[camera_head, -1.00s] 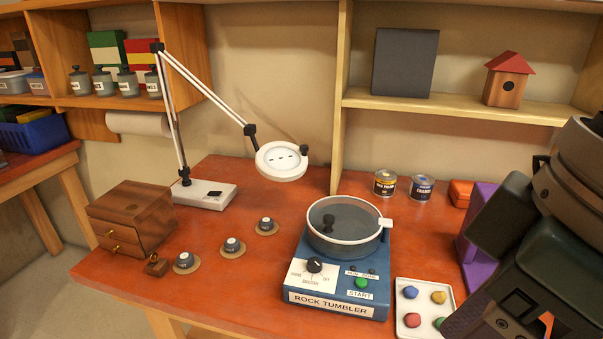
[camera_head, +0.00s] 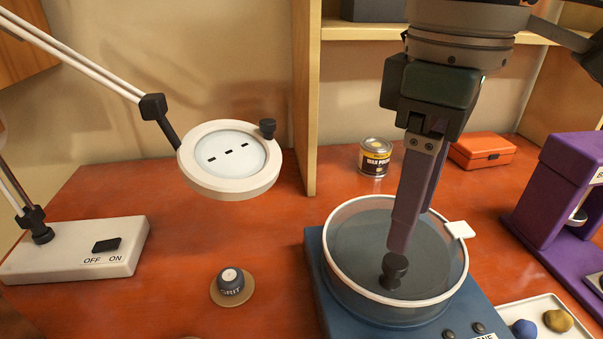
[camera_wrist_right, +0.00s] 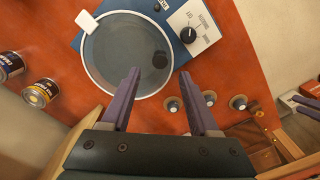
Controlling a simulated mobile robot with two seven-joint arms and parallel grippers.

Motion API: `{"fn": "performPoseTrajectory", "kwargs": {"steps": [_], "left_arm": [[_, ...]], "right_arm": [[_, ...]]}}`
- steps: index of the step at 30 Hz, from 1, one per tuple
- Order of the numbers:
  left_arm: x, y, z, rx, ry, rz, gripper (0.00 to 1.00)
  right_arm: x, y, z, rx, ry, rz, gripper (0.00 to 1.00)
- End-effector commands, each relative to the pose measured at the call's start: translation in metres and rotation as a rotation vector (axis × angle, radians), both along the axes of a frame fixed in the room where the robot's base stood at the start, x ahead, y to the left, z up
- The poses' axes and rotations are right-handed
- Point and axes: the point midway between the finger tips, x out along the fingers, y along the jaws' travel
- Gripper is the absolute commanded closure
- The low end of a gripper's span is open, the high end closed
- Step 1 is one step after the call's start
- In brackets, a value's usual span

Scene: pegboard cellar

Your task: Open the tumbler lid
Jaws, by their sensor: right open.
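The tumbler lid is a clear round cover with a white rim (camera_head: 337,265), a white tab (camera_head: 460,229) at its right and a black knob (camera_head: 395,268) on top. It sits closed on the blue rock tumbler (camera_head: 315,255). My right gripper (camera_head: 400,248) points down over the lid, its fingertips close to the knob; contact cannot be told. The right wrist view shows its two purple fingers (camera_wrist_right: 159,74) apart, over the rim (camera_wrist_right: 84,62). What seem to be my left gripper's fingers (camera_wrist_right: 306,101) show at that view's right edge.
A magnifier lamp (camera_head: 229,160) hangs left of the tumbler. A grit pot (camera_head: 230,282) stands at front left. A wax tin (camera_head: 375,157), an orange box (camera_head: 482,150), a purple machine (camera_head: 560,185) and a tray of stones (camera_head: 543,312) are behind and right.

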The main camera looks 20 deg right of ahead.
Motion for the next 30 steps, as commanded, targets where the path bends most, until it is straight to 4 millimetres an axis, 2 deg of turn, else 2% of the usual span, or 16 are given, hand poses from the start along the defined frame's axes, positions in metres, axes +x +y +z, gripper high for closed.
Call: {"fn": "performPoseTrajectory", "kwargs": {"steps": [3,9,13,21,30], "left_arm": [[0.0,-0.001,-0.002,-0.004,0.002,0.002,0.5],[0.0,-0.001,-0.003,-0.004,0.001,0.002,0.5],[0.0,-0.001,-0.003,-0.004,0.0,0.002,0.5],[0.001,-0.001,-0.003,-0.002,-0.003,0.002,0.5],[0.001,0.001,-0.003,0.004,-0.004,-0.002,0.5]], "right_arm": [[-0.001,0.0,-0.025,0.0,0.004,0.0,0.39],[0.0,0.001,-0.053,0.0,0.001,0.002,0.39],[0.0,0.001,-0.06,0.001,-0.002,0.002,0.39],[0.0,0.001,-0.061,0.001,-0.002,0.003,0.4],[0.0,0.001,-0.061,0.001,-0.002,0.003,0.73]]}}
